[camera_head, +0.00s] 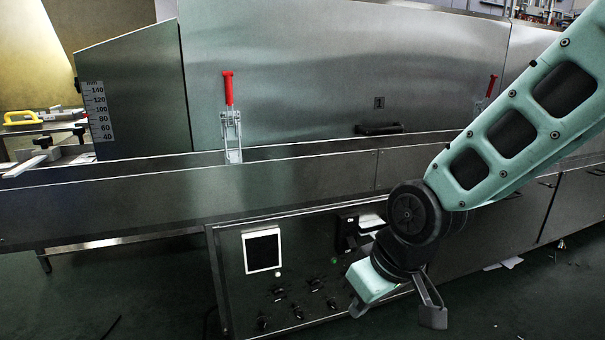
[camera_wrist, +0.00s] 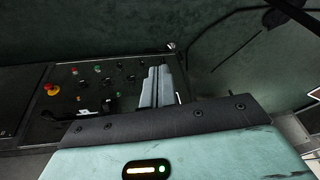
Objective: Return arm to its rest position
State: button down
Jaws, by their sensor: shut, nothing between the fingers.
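My arm comes in from the right in the head view, its teal link sloping down to a dark joint.
The steel dryer hood (camera_head: 300,75) spans the back, with a red-handled clamp (camera_head: 229,95) upright and a second red handle (camera_head: 491,86) near my arm. A black handle (camera_head: 380,128) is on the hood. The dark green floor (camera_head: 130,285) is largely open at the lower left.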

jog(key=s+d+r+n+g+h, duration=0.1)
jog(key=s+d, duration=0.1)
jog(key=s, duration=0.7)
jog(key=s+d+r+g+h, duration=0.2)
jog(key=s+d, duration=0.1)
jog(key=s, duration=0.5)
notch_tip(320, 180, up, 35)
jog(key=p, duration=3.5)
jog(key=shift+w+a+f+y, duration=0.2)
jog(key=shift+w+a+y, duration=0.05)
jog(key=shift+a+y, duration=0.05)
jog(key=shift+d, duration=0.1)
